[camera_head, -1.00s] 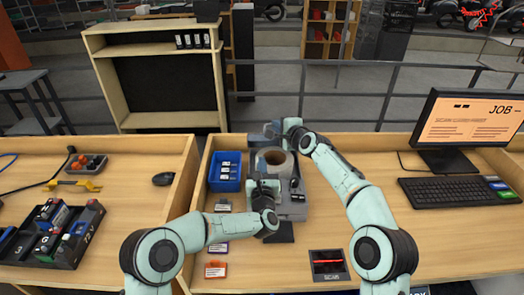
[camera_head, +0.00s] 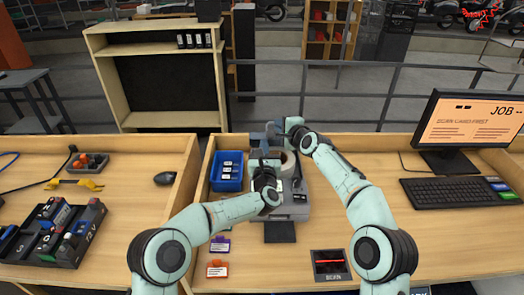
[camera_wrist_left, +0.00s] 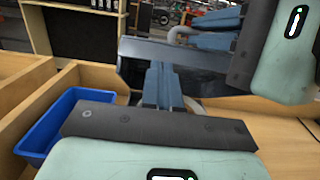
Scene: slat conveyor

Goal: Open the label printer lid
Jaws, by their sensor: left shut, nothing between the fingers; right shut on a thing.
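The grey label printer (camera_head: 291,209) stands on the bench with its pale label roll (camera_head: 289,166) exposed. Its smoky see-through lid (camera_head: 257,138) is raised at the printer's back, and it also shows as a dark upright pane in the left wrist view (camera_wrist_left: 135,67). My right gripper (camera_head: 276,127) is shut on the lid at its upper edge; its blue fingers show in the wrist view (camera_wrist_left: 208,30). My left gripper (camera_head: 264,155) is shut and empty, over the roll's left side and in front of the lid; its fingers (camera_wrist_left: 160,78) hide part of the lid.
A blue bin (camera_head: 226,184) with labelled items is just left of the printer. Orange (camera_head: 217,269) and purple (camera_head: 220,245) tags and a scan pad (camera_head: 329,265) lie in front. A keyboard (camera_head: 447,190) and monitor (camera_head: 472,127) stand right.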

